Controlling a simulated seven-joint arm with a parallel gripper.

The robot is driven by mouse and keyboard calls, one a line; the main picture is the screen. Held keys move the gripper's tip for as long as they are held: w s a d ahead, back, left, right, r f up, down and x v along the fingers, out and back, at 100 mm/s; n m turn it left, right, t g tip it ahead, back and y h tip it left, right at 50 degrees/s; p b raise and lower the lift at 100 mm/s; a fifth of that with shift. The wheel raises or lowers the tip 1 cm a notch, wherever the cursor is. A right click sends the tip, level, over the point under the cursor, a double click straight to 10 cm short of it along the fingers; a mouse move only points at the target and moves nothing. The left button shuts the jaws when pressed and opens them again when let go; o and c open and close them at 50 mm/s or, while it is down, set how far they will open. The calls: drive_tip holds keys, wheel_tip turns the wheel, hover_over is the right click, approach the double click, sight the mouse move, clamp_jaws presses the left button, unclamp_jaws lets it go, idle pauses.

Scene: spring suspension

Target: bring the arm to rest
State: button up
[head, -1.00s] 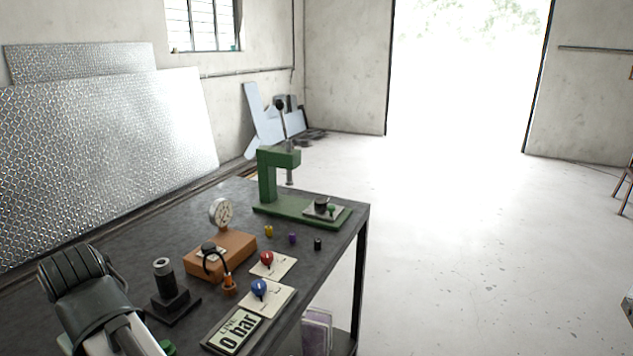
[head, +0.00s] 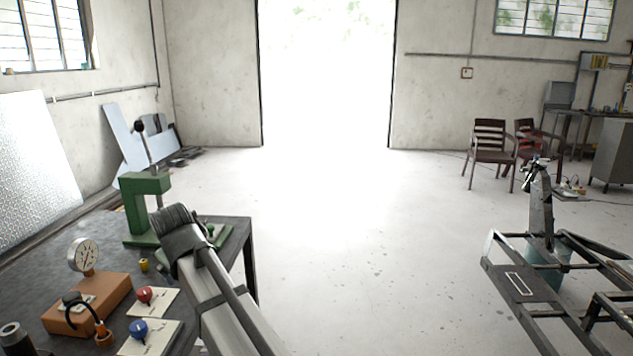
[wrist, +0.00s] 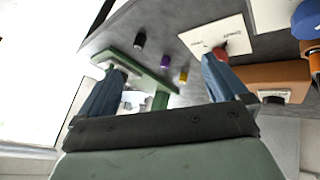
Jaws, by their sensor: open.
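My gripper (wrist: 162,66) is open in the wrist view, its two blue fingers apart with nothing between them. It points at the workbench, with purple (wrist: 165,61), yellow (wrist: 183,76) and black (wrist: 140,40) small pieces on the bench beyond the fingers. In the head view my arm rises from the bottom edge to the bench's right side. Its dark ribbed end hides part of the green press (head: 144,207) base. The fingers cannot be made out there.
The workbench (head: 45,250) carries a gauge (head: 83,256) on an orange block (head: 88,302), a red knob (head: 145,295) and a blue knob (head: 139,328). Open floor lies right of the bench. A metal frame (head: 520,284) stands at the right, chairs (head: 490,150) behind it.

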drive_tip(key=w+d+f+m+h, duration=0.2)
drive_tip(key=w+d+f, duration=0.9)
drive_tip(key=d+f, duration=0.25)
drive_tip(key=s+d+f+m+g+h, duration=0.1)
drive_tip(key=s+d+f, duration=0.2)
drive_tip(key=d+f, duration=0.45)
drive_tip(key=s+d+f+m+g, duration=0.15)
drive_tip(key=d+f, duration=0.35)
drive_tip(key=f, duration=0.6)
drive_tip(key=s+d+f+m+g+h, duration=0.1)
drive_tip(key=s+d+f+g, duration=0.1)
drive_tip(key=s+d+f, duration=0.5)
drive_tip(key=s+d+f+m+g, duration=0.2)
drive_tip(key=s+d+f, duration=0.45)
drive_tip(key=f, duration=0.25)
drive_tip(key=s+d+f+m+g, duration=0.1)
drive_tip(key=s+d+f+g, duration=0.1)
drive_tip(key=s+d+f, duration=0.65)
drive_tip(key=s+d+f+m+g, duration=0.2)
drive_tip(key=s+f, duration=0.2)
drive_tip(key=s, duration=0.7)
drive_tip(key=s+d+f+m+g, duration=0.2)
drive_tip(key=s+f, duration=0.2)
drive_tip(key=s, duration=0.7)
drive_tip(key=shift+s+d+f+y, duration=0.25)
drive_tip(key=shift+s+f+y, duration=0.15)
drive_tip(key=shift+g, duration=0.25)
